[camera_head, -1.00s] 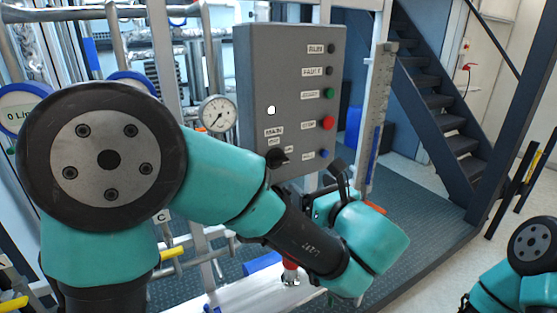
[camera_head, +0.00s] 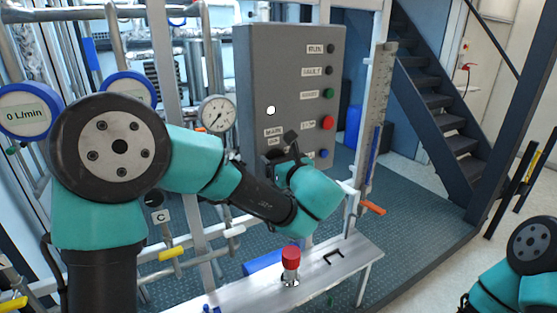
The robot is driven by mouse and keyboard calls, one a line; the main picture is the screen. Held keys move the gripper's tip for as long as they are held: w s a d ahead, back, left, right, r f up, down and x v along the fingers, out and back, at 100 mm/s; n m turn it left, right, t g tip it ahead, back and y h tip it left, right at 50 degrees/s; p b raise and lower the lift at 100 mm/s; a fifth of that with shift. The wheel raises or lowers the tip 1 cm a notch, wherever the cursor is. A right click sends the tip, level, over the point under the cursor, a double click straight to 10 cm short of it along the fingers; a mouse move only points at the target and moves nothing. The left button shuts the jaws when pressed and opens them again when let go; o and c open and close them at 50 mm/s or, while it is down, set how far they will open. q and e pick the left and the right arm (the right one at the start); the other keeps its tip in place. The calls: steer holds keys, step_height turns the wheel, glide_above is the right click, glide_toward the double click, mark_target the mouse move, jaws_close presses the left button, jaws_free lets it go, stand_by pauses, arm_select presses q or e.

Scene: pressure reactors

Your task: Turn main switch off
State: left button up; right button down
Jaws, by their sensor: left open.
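The grey control box (camera_head: 262,80) stands upright at the middle of the head view. The "MAIN" label (camera_head: 273,132) is on its lower left. The main switch below that label is mostly hidden behind my left gripper (camera_head: 281,148). This gripper is open, with its dark fingers in front of the lower left of the box, at the switch. I cannot tell whether the fingers touch the switch or which way it points. My right arm shows only at the lower right edge, and its gripper is not in view.
A green button (camera_head: 329,93), a red button (camera_head: 327,122) and a blue button (camera_head: 323,154) line the box's right side. A round gauge (camera_head: 217,113) is to its left. A bench (camera_head: 325,262) with a red-capped fitting (camera_head: 291,258) stands below. Stairs are at the right.

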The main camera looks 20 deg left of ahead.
arm_select(q)
steer(key=shift+w+a, duration=0.2)
steer(key=c, duration=0.9)
steer(key=shift+o, duration=0.2)
